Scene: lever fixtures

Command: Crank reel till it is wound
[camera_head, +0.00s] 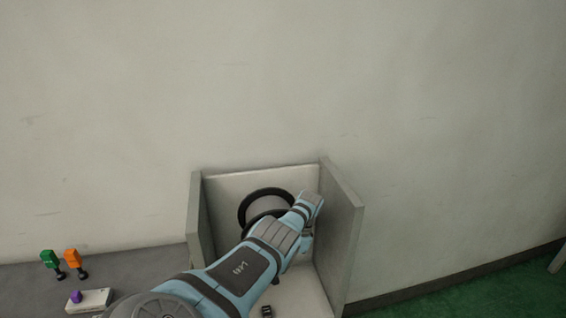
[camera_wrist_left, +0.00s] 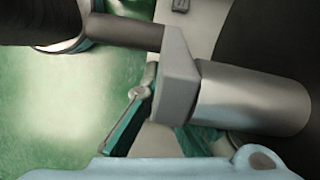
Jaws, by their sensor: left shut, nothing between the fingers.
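The reel (camera_head: 250,203) has dark round flanges and a grey drum, and sits between the side panels of a light box-shaped fixture (camera_head: 345,225) in the head view. My left arm covers its lower part. In the left wrist view the crank shows a grey arm (camera_wrist_left: 180,75) on a shaft (camera_wrist_left: 125,31) and a thick grey handle (camera_wrist_left: 255,100). My left gripper (camera_head: 307,242) is at the reel's right side, its tips hard to see. In the wrist view its teal fingers (camera_wrist_left: 160,130) are partly covered by the handle; they are shut and empty. My right gripper is out of view.
A wall is behind; green floor (camera_head: 470,300) lies to the right.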

